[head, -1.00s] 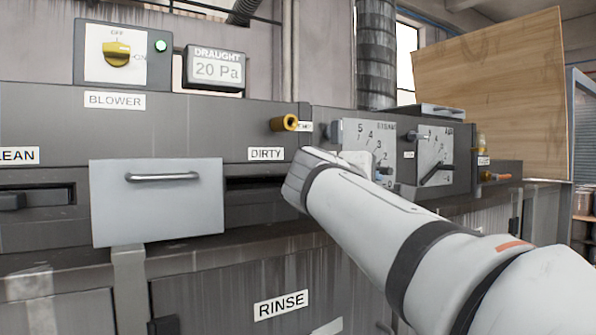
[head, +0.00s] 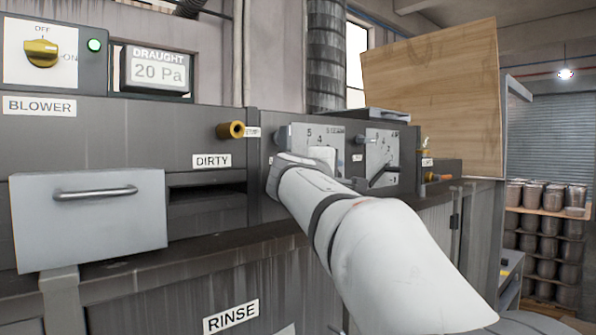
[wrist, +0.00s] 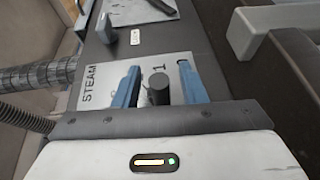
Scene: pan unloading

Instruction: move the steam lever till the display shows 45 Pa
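The draught display (head: 157,72) reads 20 Pa in the head view. The steam plate (head: 300,135), a pale scale with numbers, is partly covered by my arm, so the lever's setting there cannot be read. In the wrist view the dark round end of the steam lever (wrist: 158,90) stands over the plate marked STEAM (wrist: 90,85), near the number 1. My gripper (wrist: 159,82) is open, with one blue finger on each side of the lever end. Gaps show on both sides of it. The fingers are hidden in the head view.
A second scale plate (head: 385,150) with a black lever is just right of the steam plate. The blower switch (head: 41,53) has a lit green lamp. A grey drawer front (head: 90,225) juts out at left. A wooden board (head: 435,95) stands behind.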

